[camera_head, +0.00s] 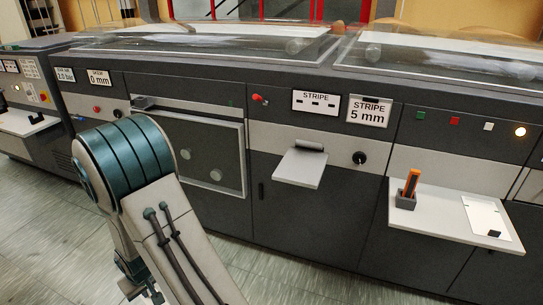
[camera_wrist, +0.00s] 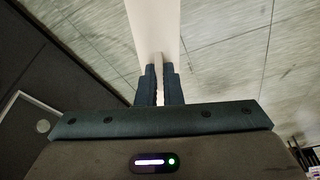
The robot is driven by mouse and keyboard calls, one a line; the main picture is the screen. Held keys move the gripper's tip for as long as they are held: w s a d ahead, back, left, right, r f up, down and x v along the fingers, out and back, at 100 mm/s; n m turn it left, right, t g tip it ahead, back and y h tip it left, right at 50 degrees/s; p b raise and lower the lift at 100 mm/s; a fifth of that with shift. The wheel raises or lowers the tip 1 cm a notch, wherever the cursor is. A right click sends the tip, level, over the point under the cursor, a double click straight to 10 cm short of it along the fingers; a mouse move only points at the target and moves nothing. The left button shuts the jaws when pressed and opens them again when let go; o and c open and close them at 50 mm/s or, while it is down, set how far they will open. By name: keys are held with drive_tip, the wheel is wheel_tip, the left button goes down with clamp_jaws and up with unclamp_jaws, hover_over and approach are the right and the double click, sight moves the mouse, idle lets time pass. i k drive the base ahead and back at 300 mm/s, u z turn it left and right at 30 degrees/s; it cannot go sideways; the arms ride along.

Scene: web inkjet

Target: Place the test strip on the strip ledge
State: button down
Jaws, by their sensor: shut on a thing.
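A white strip (camera_wrist: 153,25) stands out from my gripper (camera_wrist: 159,82) in the wrist view and runs off the top edge. The two dark fingers are closed on its near end, with bare floor behind it. In the head view my arm bends down at the lower left; my gripper is mostly hidden there and the strip cannot be made out. A small pale ledge (camera_head: 299,170) juts from the machine front under the STRIPE labels, with a dark roller at its back edge. The ledge is bare and apart from my gripper, to its right.
A wider pale shelf (camera_head: 440,222) at the right bears an orange marker (camera_head: 412,182) in a dark holder and a white sheet (camera_head: 486,217). A black knob (camera_head: 360,158) is right of the ledge. A framed door (camera_head: 205,155) is behind my arm. The floor in front is clear.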

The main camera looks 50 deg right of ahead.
sight(303, 162)
drive_tip(key=z, duration=0.9)
drive_tip(key=i, duration=0.85)
drive_tip(key=z, duration=0.9)
